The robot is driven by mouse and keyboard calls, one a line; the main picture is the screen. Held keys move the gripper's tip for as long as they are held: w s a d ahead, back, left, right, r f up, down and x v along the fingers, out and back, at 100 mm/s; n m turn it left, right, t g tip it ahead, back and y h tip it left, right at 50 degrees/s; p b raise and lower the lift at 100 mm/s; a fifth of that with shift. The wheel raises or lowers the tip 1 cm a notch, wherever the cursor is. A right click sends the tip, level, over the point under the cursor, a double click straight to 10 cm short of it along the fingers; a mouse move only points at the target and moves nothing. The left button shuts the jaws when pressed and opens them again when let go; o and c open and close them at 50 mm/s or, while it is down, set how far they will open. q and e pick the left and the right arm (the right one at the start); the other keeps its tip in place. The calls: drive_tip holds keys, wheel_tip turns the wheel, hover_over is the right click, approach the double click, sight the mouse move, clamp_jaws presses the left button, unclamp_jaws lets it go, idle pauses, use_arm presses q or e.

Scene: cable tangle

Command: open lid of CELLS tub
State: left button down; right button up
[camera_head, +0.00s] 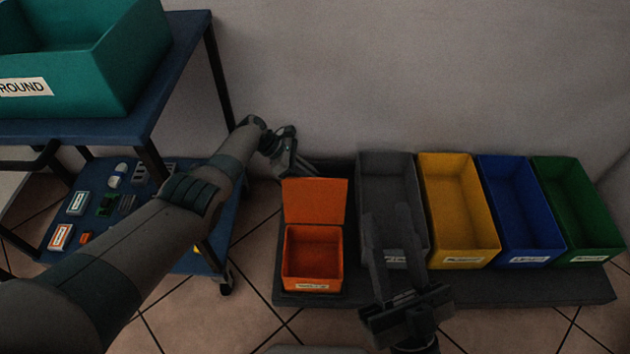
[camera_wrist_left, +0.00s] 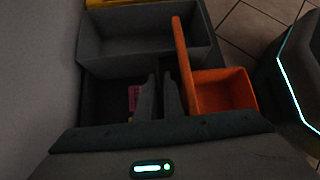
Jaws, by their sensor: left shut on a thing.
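The orange tub (camera_head: 313,262) stands at the left end of the dark base, its front label too small to read. Its orange lid (camera_head: 315,201) stands upright at the rear edge, leaving the tub open and seemingly empty. The lid also shows nearly edge-on in the left wrist view (camera_wrist_left: 182,62), beside the tub (camera_wrist_left: 225,90). My left gripper (camera_head: 301,168) is behind the lid's upper left; its fingers (camera_wrist_left: 160,94) are close together beside the lid, and the exact contact is hidden. My right gripper (camera_head: 388,212) is open and empty, in front of the grey bin.
Grey (camera_head: 385,160), yellow (camera_head: 445,162), blue (camera_head: 505,165) and green (camera_head: 565,167) open bins stand in a row to the right. A dark compartment (camera_wrist_left: 105,98) behind the lid holds a pink item (camera_wrist_left: 134,97). A blue cart (camera_head: 185,30) with a teal crate (camera_head: 125,70) stands left.

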use_arm(q)
drive_tip(key=shift+w+f, duration=0.1)
drive_tip(key=shift+f, duration=0.05)
use_arm(e)
drive_tip(key=shift+w+d+r+t, duration=0.1)
drive_tip(key=shift+d+r+t, duration=0.25)
drive_tip(key=shift+r, duration=0.2)
use_arm(q)
drive_tip(key=c, duration=2.2)
unclamp_jaws()
